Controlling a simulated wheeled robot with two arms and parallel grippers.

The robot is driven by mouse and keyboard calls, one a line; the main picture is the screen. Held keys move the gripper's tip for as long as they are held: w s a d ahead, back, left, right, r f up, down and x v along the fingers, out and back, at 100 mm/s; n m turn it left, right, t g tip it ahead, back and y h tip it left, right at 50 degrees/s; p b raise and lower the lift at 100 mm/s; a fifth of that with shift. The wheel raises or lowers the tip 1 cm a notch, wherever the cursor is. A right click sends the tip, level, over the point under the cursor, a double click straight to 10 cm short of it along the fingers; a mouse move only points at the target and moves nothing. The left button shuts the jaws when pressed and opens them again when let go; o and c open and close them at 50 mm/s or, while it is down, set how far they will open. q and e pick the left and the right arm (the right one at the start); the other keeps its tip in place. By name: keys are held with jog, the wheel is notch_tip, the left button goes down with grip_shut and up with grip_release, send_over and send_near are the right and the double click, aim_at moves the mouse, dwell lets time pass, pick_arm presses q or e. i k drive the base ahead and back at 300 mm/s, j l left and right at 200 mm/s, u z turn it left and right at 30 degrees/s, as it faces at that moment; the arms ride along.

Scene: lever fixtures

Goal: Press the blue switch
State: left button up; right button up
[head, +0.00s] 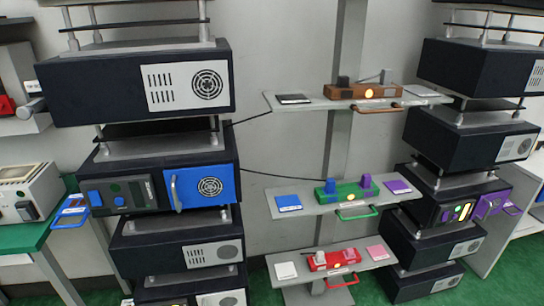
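A green switch box (347,192) stands on the middle shelf of the centre rack. A blue switch (330,186) stands up at its left end, and a purple switch (365,183) is at its right end. A small yellow light shows near the purple one. A blue plate (288,202) lies left of the box and a purple plate (398,187) lies right of it. Whether the blue switch is pressed is too small to tell. Neither of my grippers is in view.
A brown box (355,92) is on the shelf above and a red box (333,261) on the shelf below. A dark cabinet with a blue door (203,187) stands left, and a stack of dark units (470,147) stands right. A green handle (357,213) projects below the middle shelf.

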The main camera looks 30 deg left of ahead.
aim_at(94, 197)
jog(key=u, duration=1.85)
